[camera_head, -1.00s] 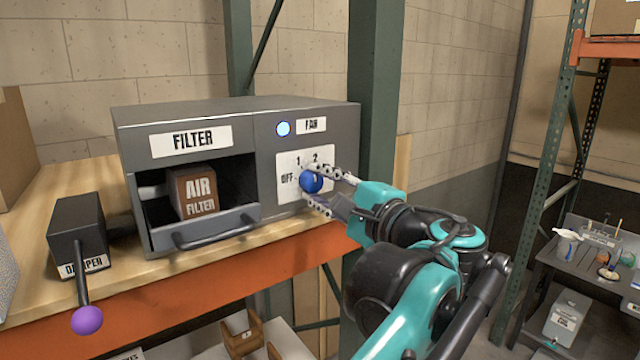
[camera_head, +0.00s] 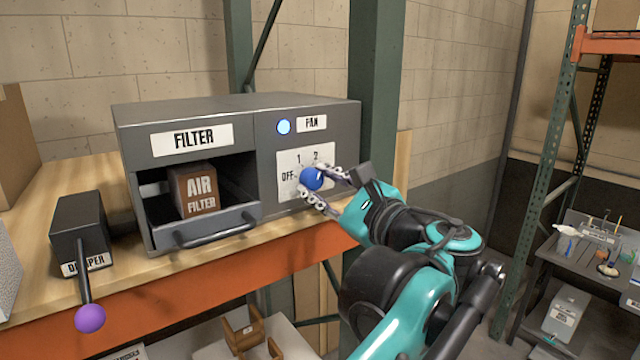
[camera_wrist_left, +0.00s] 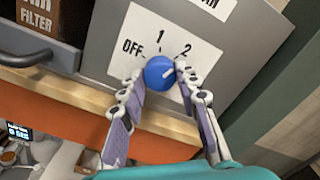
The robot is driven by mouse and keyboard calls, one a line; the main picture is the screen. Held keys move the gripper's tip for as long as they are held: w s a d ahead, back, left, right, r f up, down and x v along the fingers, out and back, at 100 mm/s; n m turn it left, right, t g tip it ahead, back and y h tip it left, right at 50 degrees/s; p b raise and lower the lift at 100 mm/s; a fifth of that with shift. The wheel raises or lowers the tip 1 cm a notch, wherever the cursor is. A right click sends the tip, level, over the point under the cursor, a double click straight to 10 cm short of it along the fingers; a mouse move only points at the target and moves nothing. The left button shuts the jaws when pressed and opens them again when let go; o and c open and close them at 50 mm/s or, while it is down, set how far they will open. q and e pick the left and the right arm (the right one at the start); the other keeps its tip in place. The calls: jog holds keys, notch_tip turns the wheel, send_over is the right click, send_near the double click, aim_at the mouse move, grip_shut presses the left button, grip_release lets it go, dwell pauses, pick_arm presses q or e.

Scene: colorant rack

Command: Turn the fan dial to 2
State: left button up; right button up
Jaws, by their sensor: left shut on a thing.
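The fan dial (camera_head: 311,179) is a round blue knob on a white plate (camera_head: 291,160) marked OFF, 1 and 2, on the front of a grey box. In the left wrist view the dial (camera_wrist_left: 158,73) has a white pointer line slanting up and right, roughly toward the 2. My left gripper (camera_head: 315,182) is shut on the dial, one finger on each side of it. In the left wrist view its fingers (camera_wrist_left: 157,80) also flank the knob. My right gripper is not in view.
A lit blue lamp (camera_head: 283,127) sits beside the FAN label (camera_head: 312,123). On the left, the open filter drawer (camera_head: 215,230) holds a brown air filter (camera_head: 196,188). A damper lever with a purple ball (camera_head: 90,318) stands further left on the shelf.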

pick_arm(q)
jog(key=shift+f, duration=0.15)
jog(key=o, duration=1.2)
jog(key=shift+c, duration=0.2)
jog(key=shift+d, duration=0.1)
jog(key=v, duration=1.2)
